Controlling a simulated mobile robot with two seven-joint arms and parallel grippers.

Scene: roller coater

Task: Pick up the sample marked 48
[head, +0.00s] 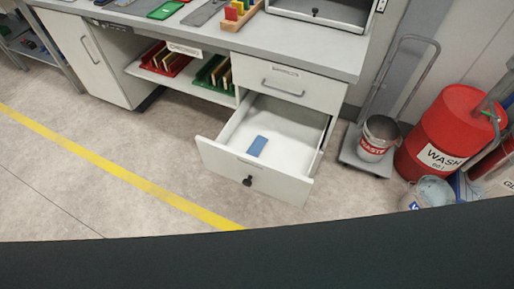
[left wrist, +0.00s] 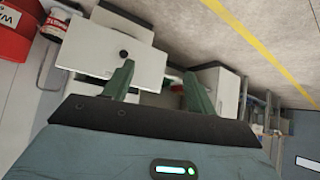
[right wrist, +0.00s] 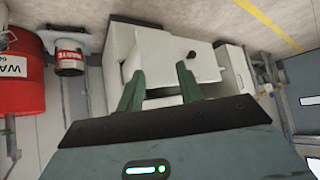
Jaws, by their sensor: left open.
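A blue sample plate (head: 257,146) lies flat in the open lower drawer (head: 228,136) of the bench; any number on it is too small to read. Other samples are a green plate (head: 166,10) and a grey plate (head: 204,12) on the benchtop. No mark 48 can be read on any of them. My left gripper (left wrist: 160,82) shows only in its wrist view, with its green fingers apart and nothing between them. My right gripper (right wrist: 160,85) shows in its wrist view, also with fingers apart and empty. Neither gripper shows in the head view.
A red rack (head: 168,62) and a green rack (head: 213,75) hold plates on the shelf. A waste bucket (head: 377,137) on a trolley and a red wash drum (head: 450,135) stand right of the drawer. The floor left of the drawer is clear, crossed by a yellow line (head: 120,172).

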